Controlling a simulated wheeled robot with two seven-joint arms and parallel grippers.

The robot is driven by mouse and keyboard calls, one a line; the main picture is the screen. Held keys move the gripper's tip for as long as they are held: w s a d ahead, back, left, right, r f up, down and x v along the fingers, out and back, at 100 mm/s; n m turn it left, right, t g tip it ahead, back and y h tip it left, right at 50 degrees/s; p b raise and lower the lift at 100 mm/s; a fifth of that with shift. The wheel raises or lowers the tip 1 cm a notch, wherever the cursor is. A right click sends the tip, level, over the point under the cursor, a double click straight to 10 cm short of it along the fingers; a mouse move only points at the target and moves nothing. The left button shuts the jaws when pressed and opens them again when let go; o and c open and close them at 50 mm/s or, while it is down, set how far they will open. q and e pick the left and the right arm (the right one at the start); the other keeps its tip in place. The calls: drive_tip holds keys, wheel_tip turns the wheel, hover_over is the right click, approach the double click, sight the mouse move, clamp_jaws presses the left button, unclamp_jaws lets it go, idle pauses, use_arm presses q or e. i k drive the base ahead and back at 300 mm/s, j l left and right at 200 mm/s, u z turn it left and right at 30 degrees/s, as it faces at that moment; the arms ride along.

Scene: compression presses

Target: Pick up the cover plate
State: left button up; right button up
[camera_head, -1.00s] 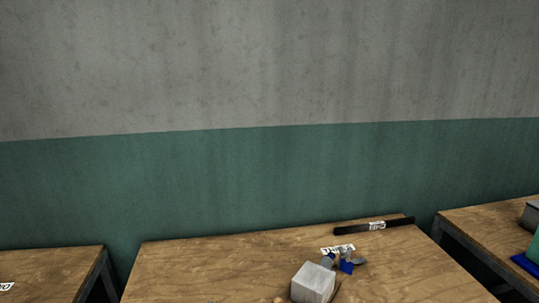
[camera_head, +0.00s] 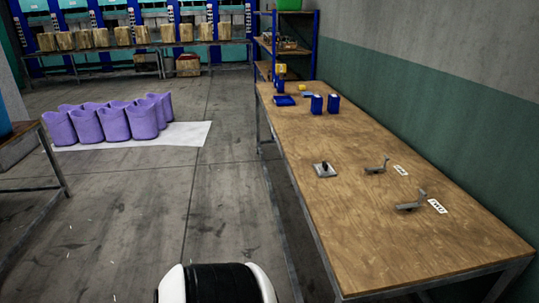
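A small square grey plate with a dark knob on top (camera_head: 325,170) lies flat on the long wooden table, near its left edge; it looks like the cover plate. Nothing touches it. A white and black part of my own arm shows at the bottom of the view, left of the table. I cannot see either gripper's fingers.
Two grey metal brackets (camera_head: 376,166) (camera_head: 411,202) with white labels lie right of the plate. Blue containers (camera_head: 333,103) and a blue tray (camera_head: 284,100) stand at the table's far end. Purple bins (camera_head: 115,123) stand on a white floor sheet (camera_head: 190,136). The table's near end is clear.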

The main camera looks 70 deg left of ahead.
sight(325, 170)
drive_tip(key=u, duration=1.9)
drive_tip(key=i+j+z, duration=0.1)
drive_tip(key=z, duration=0.35)
drive_tip(key=i+j+z, duration=0.15)
drive_tip(key=z, duration=0.25)
drive_tip(key=i+j+z, duration=0.2)
drive_tip(key=i+j, duration=0.15)
drive_tip(key=j, duration=0.25)
drive_tip(key=i+j+z, duration=0.1)
drive_tip(key=j, duration=0.2)
drive_tip(key=i+j+z, duration=0.1)
drive_tip(key=j, duration=0.25)
drive_tip(key=i+j+z, duration=0.1)
drive_tip(key=i+j, duration=0.15)
drive_tip(key=i+j+z, duration=0.1)
drive_tip(key=j, duration=0.35)
